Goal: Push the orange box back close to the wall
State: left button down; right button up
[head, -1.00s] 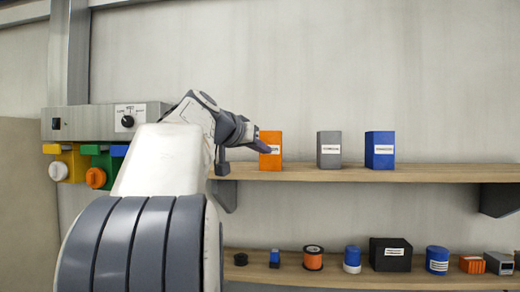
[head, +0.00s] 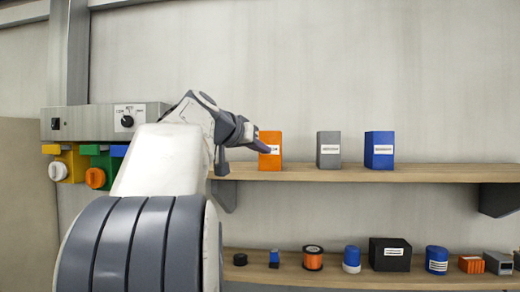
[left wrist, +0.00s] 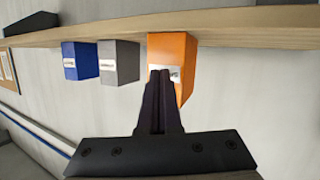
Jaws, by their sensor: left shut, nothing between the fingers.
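The orange box (head: 270,150) stands upright at the left end of the upper wooden shelf (head: 420,172), with a white label on its front. My left gripper (head: 264,147) is shut and empty, with its fingertips at the front of the box, by the label. In the left wrist view the orange box (left wrist: 172,62) is seen upside down, and the shut fingers (left wrist: 161,80) overlap the lower part of its label. Whether the tips touch the box I cannot tell. My right gripper is in neither view.
A grey box (head: 329,149) and a blue box (head: 379,150) stand to the right on the same shelf, with gaps between. A lower shelf (head: 340,279) holds several small items. A grey switch unit (head: 85,120) is on the left, with coloured parts below.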

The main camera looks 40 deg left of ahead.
pick_arm(q)
jog(key=shift+w, duration=0.1)
